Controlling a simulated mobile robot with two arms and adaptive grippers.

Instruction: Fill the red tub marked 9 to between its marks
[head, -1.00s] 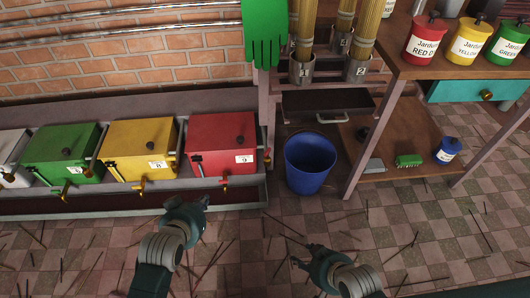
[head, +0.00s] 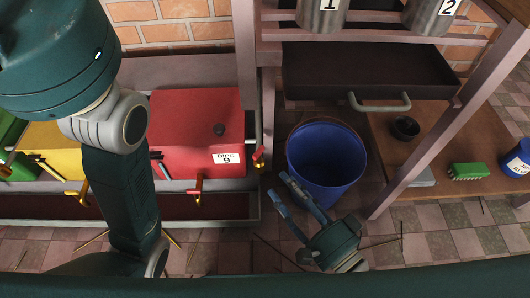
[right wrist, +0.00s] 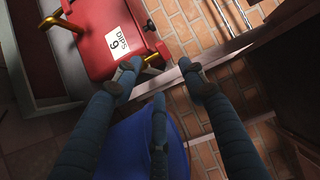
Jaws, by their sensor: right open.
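The red tub (head: 195,130), labelled "DIPS 9", stands on the trough at left with its dark-knobbed lid on. It has a front tap (head: 195,191) and a red-handled fitting (head: 259,158) at its right side. Its marks and fill level cannot be made out. My right gripper (head: 282,186) is open and empty, to the right of the tub and in front of the blue bucket. In the right wrist view the tub (right wrist: 95,50) lies beyond the spread fingers (right wrist: 158,80); contact with the side fitting cannot be told. My left arm crosses at left; its gripper is out of view.
The blue bucket (head: 327,165) stands on the tiled floor right of the trough. A dark drawer (head: 370,70) hangs above it. A shelf (head: 425,140) at right holds a green brush (head: 468,171). A yellow tub (head: 55,140) is partly hidden by my left arm.

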